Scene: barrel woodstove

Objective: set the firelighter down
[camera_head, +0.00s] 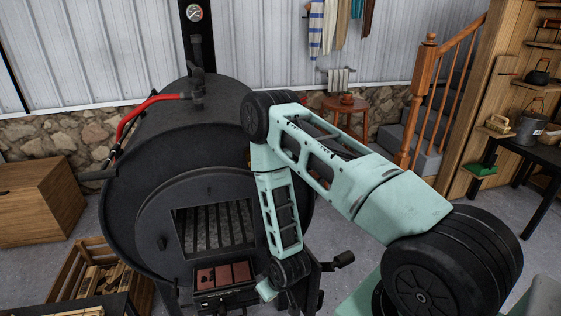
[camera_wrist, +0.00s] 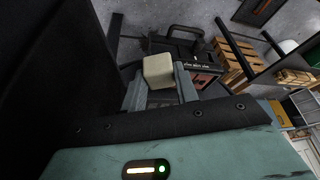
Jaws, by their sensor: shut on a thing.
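The firelighter is a small cream block (camera_wrist: 158,71), seen in the wrist view. My gripper (camera_wrist: 160,90) is shut on it, with one finger on each side, and the block stands out past the fingertips. In the head view my gripper (camera_head: 268,291) is low at the bottom edge, in front of the stove; its fingertips and the firelighter cannot be made out there. The black barrel stove (camera_head: 140,210) has an open rectangular mouth showing a barred grate (camera_head: 215,230). I cannot tell whether the firelighter touches anything beneath it.
A slatted wooden crate with split wood (camera_head: 95,275) stands at lower left. A wooden chest (camera_head: 38,213) is farther left. A black shelf with a bucket (camera_head: 528,130) stands at right.

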